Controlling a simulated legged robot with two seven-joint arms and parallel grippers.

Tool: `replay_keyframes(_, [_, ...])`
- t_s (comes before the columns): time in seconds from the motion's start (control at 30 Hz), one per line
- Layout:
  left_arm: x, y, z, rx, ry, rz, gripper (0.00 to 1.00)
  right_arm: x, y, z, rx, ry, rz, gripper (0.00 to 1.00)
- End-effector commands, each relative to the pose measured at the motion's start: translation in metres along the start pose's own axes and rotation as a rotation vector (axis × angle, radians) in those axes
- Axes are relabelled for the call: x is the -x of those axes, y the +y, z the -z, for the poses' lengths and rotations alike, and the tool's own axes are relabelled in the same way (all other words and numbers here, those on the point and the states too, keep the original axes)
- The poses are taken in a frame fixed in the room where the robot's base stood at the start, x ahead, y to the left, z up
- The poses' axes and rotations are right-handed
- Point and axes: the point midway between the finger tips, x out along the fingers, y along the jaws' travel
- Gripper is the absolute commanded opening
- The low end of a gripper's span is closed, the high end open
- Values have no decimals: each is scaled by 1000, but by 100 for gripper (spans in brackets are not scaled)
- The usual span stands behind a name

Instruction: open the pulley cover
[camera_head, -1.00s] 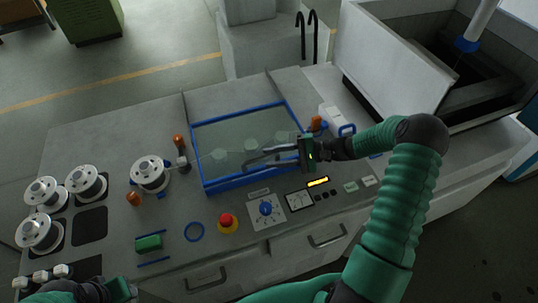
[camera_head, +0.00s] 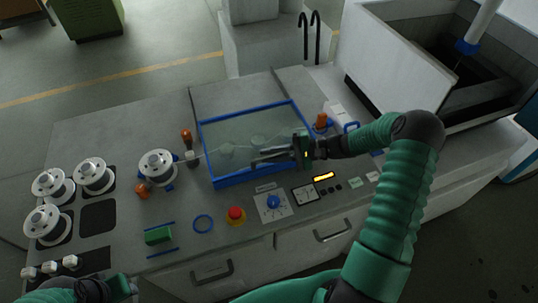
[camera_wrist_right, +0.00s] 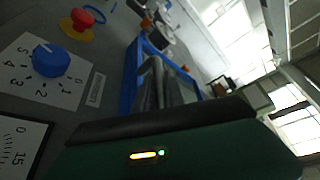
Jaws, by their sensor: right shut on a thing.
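The pulley cover (camera_head: 232,131) is a clear panel in a blue frame on the grey worktop, with pale round pulleys showing dimly through it. It looks flat; I cannot tell whether it is slightly raised. My right gripper (camera_head: 262,159) reaches in from the right and is shut at the cover's front right part. The exact spot it grips is hidden. In the right wrist view its dark fingers (camera_wrist_right: 158,82) lie beside the blue frame (camera_wrist_right: 130,75). My left gripper (camera_head: 122,287) is partly in view at the lower left edge, away from the cover; its jaws are unclear.
White wire spools (camera_head: 92,175) stand at the left. A red stop button (camera_head: 236,215), a blue dial (camera_head: 273,202) and a meter (camera_head: 305,193) lie in front of the cover. Orange knobs (camera_head: 187,136) stand beside it. A large open tank (camera_head: 480,85) is at the back right.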

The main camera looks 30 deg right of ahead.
Motion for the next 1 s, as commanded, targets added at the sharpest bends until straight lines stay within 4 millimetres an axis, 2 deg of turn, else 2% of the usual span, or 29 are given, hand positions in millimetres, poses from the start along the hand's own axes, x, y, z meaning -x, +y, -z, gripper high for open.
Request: replay_keyframes(1.0, [-1,0,0,0,0,0,36,-9,5,-8,-6,-24,-9,0])
